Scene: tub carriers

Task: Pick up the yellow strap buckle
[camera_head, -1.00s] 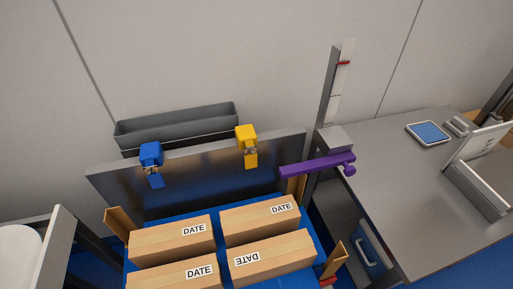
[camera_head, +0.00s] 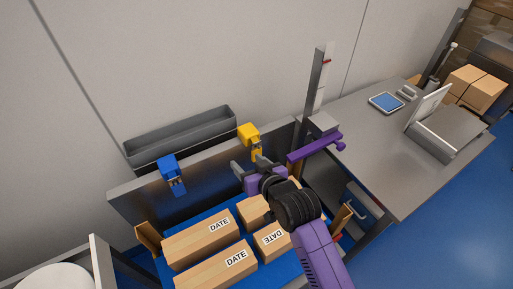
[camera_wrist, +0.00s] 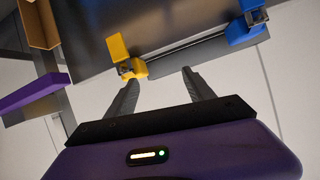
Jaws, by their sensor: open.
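The yellow strap buckle (camera_head: 249,135) hangs over the top edge of the grey metal panel in the head view, with a metal clasp and a yellow tab below. In the wrist view the yellow strap buckle (camera_wrist: 132,68) lies beyond the fingertips, nearer the left finger. My gripper (camera_head: 243,167) is just in front of the panel, close below and left of the buckle, and partly hides the panel there. In the wrist view my gripper (camera_wrist: 158,76) has its two fingers apart with nothing between them. I cannot tell whether a finger touches the buckle.
A blue buckle (camera_head: 170,168) hangs on the same panel (camera_head: 212,165) to the left; a grey trough (camera_head: 180,137) is behind. Several DATE cartons (camera_head: 200,238) lie below my arm. A purple bar (camera_head: 315,148) sticks out at right, near my gripper. A steel table (camera_head: 372,150) stands further right.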

